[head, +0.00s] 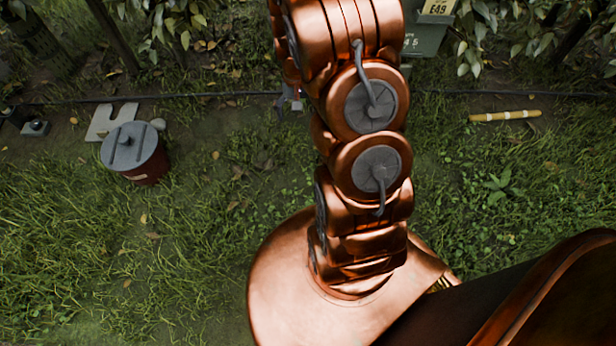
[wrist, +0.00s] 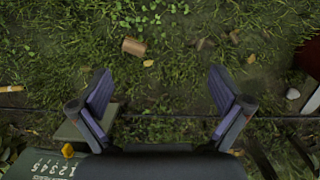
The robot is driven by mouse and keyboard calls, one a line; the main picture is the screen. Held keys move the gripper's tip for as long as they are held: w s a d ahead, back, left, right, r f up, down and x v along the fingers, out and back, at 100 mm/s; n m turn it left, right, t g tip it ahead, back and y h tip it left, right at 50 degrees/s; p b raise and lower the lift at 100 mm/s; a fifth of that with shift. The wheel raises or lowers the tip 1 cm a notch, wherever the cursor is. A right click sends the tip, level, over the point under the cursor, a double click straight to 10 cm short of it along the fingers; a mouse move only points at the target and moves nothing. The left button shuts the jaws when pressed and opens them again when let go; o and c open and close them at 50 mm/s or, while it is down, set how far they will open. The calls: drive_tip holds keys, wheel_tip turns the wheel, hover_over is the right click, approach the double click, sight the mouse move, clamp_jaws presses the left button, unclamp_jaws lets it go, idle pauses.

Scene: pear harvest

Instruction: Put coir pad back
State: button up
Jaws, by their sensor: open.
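My gripper (wrist: 160,83) is open and empty in the wrist view, its two dark fingers spread above the grass. A small brown, rounded block (wrist: 134,47) lies on the grass beyond the fingertips, a little left of the middle. It may be the coir pad, but I cannot tell for sure. In the head view my copper arm hides that patch of ground and most of the gripper. A grey-green flat-topped piece (wrist: 75,133) shows beside the left finger, partly covered by it.
A green numbered box (wrist: 42,166) stands at the lower left, also in the head view (head: 424,40). A red lidded bucket (head: 150,168) stands left. A yellow stick (head: 505,116) lies right. A black hose (head: 215,95) crosses the grass. Foliage lines the back.

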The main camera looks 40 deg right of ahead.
drive_tip(key=s+a+r+n, duration=0.2)
drive_tip(key=s+a+r, duration=0.3)
drive_tip(key=a+r, duration=0.25)
drive_tip(key=s+a+r+n, duration=0.1)
drive_tip(key=s+a+r, duration=0.2)
drive_tip(key=s, duration=0.3)
drive_tip(key=s+a+r+n+g, duration=0.1)
drive_tip(key=s+a+r+n, duration=0.1)
drive_tip(key=s+r, duration=0.3)
drive_tip(key=s+a+r+n+g, duration=0.1)
drive_tip(key=s+a+r, duration=0.3)
drive_tip(key=s, duration=0.5)
drive_tip(key=shift+a+n+h, duration=0.3)
drive_tip(key=shift+a+n, duration=0.05)
drive_tip(key=shift+n, duration=0.25)
wheel_tip(320, 180, up, 35)
drive_tip(key=w+t+p, duration=0.1)
drive_tip(key=p, duration=3.2)
drive_tip(key=shift+w+d+r+t+p, duration=0.15)
drive_tip(key=shift+w+t+p, duration=0.2)
drive_tip(key=shift+w+t, duration=0.05)
